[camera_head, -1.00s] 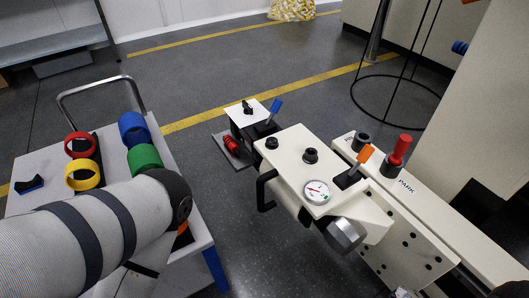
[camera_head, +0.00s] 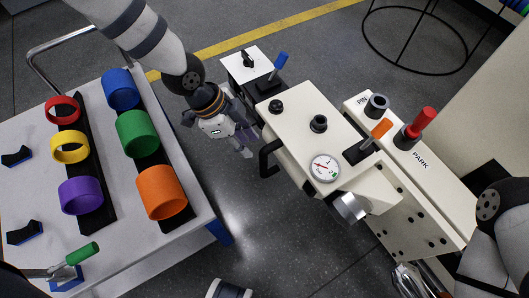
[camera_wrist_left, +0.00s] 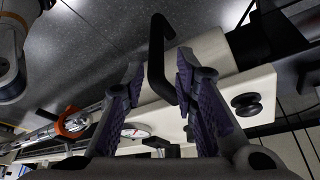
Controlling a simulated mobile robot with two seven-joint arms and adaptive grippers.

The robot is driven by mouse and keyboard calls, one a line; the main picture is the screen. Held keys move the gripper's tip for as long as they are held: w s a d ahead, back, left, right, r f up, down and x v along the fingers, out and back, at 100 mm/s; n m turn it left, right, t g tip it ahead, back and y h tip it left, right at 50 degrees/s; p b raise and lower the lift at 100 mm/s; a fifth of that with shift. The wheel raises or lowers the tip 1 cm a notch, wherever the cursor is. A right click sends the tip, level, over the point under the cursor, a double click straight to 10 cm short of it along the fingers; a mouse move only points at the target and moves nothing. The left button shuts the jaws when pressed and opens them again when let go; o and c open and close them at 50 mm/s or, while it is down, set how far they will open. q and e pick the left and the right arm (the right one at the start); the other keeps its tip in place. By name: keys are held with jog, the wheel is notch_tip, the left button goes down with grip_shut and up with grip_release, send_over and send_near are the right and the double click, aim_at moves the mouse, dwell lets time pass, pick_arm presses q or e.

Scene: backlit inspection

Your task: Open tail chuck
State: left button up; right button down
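The cream machine housing (camera_head: 300,140) carries a round gauge (camera_head: 325,168), black knobs, an orange lever (camera_head: 381,129) and a black bar handle (camera_head: 267,160) on its left side. A silver cylinder (camera_head: 351,207) sticks out at its front end. A smaller cream unit behind has a blue lever (camera_head: 280,62). No part is labelled as the tail chuck. My left gripper (camera_head: 245,146) is beside the handle. In the left wrist view its purple-padded fingers (camera_wrist_left: 165,76) are apart, with the handle (camera_wrist_left: 158,58) near and partly between them.
A grey cart (camera_head: 115,255) on the left holds coloured rings on black racks and a green-handled tool (camera_head: 82,253). A rail marked PIN and PARK has a red knob (camera_head: 425,121). A wire stand (camera_head: 415,30) is behind. Floor shows between cart and machine.

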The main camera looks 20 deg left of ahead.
aim_at(264, 163)
pick_arm(q)
jog(key=b+x, duration=0.2)
jog(key=x, duration=0.8)
jog(key=shift+s+d+f+b, duration=0.15)
jog(key=shift+d+f+b, duration=0.15)
jog(key=shift+b, duration=0.05)
grip_shut()
